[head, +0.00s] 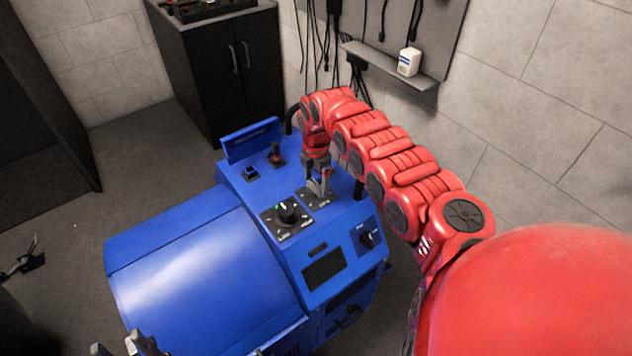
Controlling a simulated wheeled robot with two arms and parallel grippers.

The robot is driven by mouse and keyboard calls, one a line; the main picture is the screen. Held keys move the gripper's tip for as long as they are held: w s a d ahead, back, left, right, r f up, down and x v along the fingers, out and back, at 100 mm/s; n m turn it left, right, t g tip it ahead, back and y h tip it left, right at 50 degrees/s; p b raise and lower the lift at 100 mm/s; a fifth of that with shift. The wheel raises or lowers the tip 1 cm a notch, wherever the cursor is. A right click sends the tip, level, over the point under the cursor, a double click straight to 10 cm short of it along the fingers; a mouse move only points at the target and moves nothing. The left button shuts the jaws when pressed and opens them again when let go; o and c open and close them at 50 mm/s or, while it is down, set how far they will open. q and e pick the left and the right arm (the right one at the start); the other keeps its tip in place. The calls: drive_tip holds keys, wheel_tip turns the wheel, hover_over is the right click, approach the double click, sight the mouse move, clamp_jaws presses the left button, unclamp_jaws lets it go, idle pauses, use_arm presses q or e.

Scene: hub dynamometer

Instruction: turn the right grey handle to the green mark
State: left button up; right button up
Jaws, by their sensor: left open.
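The blue dynamometer console (233,182) stands in the middle of the head view. A black round knob (288,212) sits on a dark dial plate with a small green mark near its upper left. Just behind it, to the right, is another dark plate (318,201). My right gripper (320,188) points down at that plate, its grey fingers right over it. It hides most of what is there, so I cannot make out the grey handle or whether the fingers hold it. My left gripper (125,347) is open at the bottom edge, partly cut off, by the blue cover.
A black knob (368,238) is on the console's right-hand face, near a dark display (324,269). A small lever (276,157) stands at the back. A black cabinet (235,75) and a wall shelf (388,67) with hanging cables lie behind. Floor at left is mostly clear.

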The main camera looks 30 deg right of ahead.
sight(316, 184)
drive_tip(key=shift+o, duration=0.5)
wheel_tip(316, 184, up, 17)
drive_tip(key=b, duration=0.3)
drive_tip(key=shift+r, duration=0.15)
